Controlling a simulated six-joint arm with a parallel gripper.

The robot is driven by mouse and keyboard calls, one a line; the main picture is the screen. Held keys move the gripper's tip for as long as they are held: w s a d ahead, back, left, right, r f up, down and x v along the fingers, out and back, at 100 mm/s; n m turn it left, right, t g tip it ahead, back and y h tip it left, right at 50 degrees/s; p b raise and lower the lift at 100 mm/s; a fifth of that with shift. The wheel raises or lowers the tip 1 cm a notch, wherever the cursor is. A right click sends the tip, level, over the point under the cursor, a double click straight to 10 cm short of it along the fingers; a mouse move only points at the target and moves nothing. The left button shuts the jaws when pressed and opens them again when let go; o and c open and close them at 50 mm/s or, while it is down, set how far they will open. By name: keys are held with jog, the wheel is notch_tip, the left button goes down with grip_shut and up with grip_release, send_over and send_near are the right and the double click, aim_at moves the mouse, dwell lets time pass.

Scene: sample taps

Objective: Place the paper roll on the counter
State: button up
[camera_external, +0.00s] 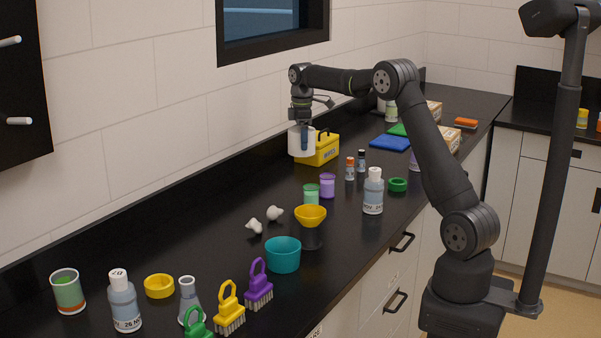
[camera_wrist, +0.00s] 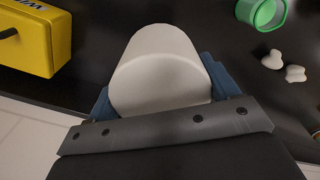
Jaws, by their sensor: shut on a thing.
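The paper roll (camera_external: 297,143) is a white cylinder held by my gripper (camera_external: 304,135) in the external view. I cannot tell from these views whether the roll's lower end touches the counter.
A yellow box (camera_external: 318,149) with a handle stands right beside the roll; it also shows in the wrist view (camera_wrist: 36,38). Green (camera_external: 311,194) and purple (camera_external: 327,187) cups and two white lumps (camera_external: 264,220) stand nearer the camera. Bare counter lies left of the roll.

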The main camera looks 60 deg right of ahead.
jog(key=s+d+m, duration=0.2)
jog(key=s+d, duration=0.3)
jog(key=d, duration=0.5)
jog(key=s+d+f+m, duration=0.15)
jog(key=s+d, duration=0.35)
jog(key=d, duration=0.6)
jog(key=s+d+m, duration=0.2)
jog(key=s+d, duration=0.3)
jog(key=d, duration=0.5)
jog(key=shift+m, duration=0.25)
jog(key=shift+s+d+f, duration=0.1)
jog(key=shift+d+f, duration=0.05)
jog(key=shift+f, duration=1.55)
jog(key=shift+w+d+f, duration=0.1)
jog(key=shift+d+f, duration=0.05)
jog(key=shift+f, duration=1.5)
jog(key=shift+s+d+f, duration=0.1)
jog(key=shift+d+f, duration=0.05)
jog(key=shift+f, duration=1.55)
jog(key=shift+f, duration=0.1)
jog(key=o, duration=1)
jog(key=shift+c, duration=0.2)
notch_tip(320, 180, up, 12)
